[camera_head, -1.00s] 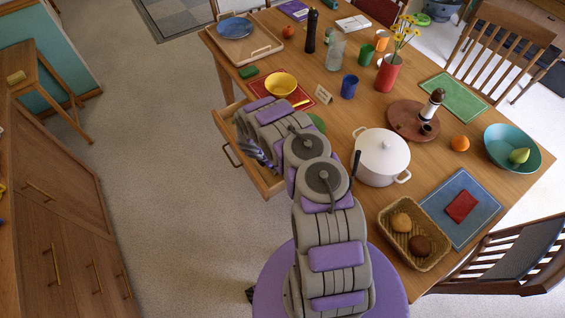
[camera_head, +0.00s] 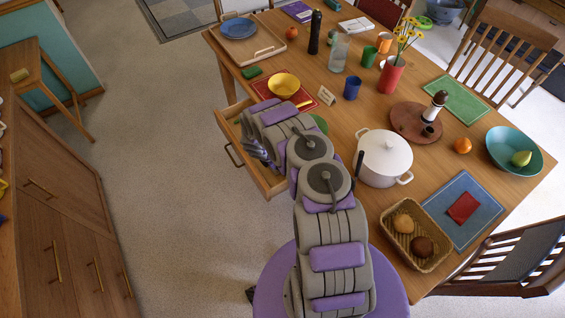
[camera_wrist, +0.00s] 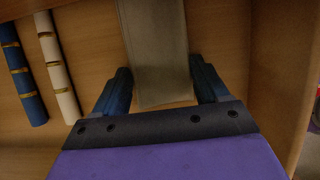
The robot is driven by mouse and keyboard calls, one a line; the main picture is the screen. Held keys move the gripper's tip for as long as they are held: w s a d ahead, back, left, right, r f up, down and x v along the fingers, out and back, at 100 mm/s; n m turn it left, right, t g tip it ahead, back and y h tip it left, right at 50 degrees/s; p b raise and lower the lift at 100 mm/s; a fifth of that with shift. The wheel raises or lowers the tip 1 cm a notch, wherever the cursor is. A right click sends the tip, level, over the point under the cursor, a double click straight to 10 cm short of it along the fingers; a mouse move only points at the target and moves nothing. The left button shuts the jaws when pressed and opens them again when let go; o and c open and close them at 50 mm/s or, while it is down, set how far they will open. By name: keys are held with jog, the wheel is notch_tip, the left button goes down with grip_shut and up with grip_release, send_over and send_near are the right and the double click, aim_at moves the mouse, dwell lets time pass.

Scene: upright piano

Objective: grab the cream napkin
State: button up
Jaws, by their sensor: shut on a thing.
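In the head view my gripper (camera_head: 259,152) is down at the open drawer (camera_head: 270,184) on the table's left side. My arm hides most of the drawer's inside there, and the napkin is not visible in that view.
In the wrist view, a blue roll (camera_wrist: 23,70) and a cream roll (camera_wrist: 57,68), both with gold bands, lie to the left. The drawer's side wall (camera_wrist: 275,70) is close on the right. A white pot (camera_head: 384,160) stands on the table near my arm.

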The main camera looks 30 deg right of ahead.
jog(key=shift+d, duration=0.4)
jog(key=shift+d+r, duration=0.25)
jog(key=shift+r, duration=0.2)
jog(key=shift+p+v, duration=0.4)
jog(key=shift+v, duration=1)
jog(key=shift+w, duration=0.8)
jog(key=shift+w+d, duration=0.15)
jog(key=shift+w, duration=0.15)
jog(key=w+p, duration=0.1)
jog(key=w, duration=0.7)
jog(key=shift+w+f, duration=0.1)
jog(key=shift+w, duration=1.2)
jog(key=b, duration=0.1)
jog(key=w+b, duration=0.1)
jog(key=b, duration=0.1)
jog(key=shift+w+f, duration=0.25)
jog(key=shift+w, duration=0.1)
jog(key=shift+w+b, duration=0.7)
jog(key=shift+b, duration=0.45)
jog(key=w+b, duration=0.1)
jog(key=b, duration=0.3)
jog(key=shift+w, duration=0.25)
jog(key=shift+w+r+b, duration=0.25)
jog(key=shift+w+b, duration=0.15)
jog(key=shift+b, duration=0.6)
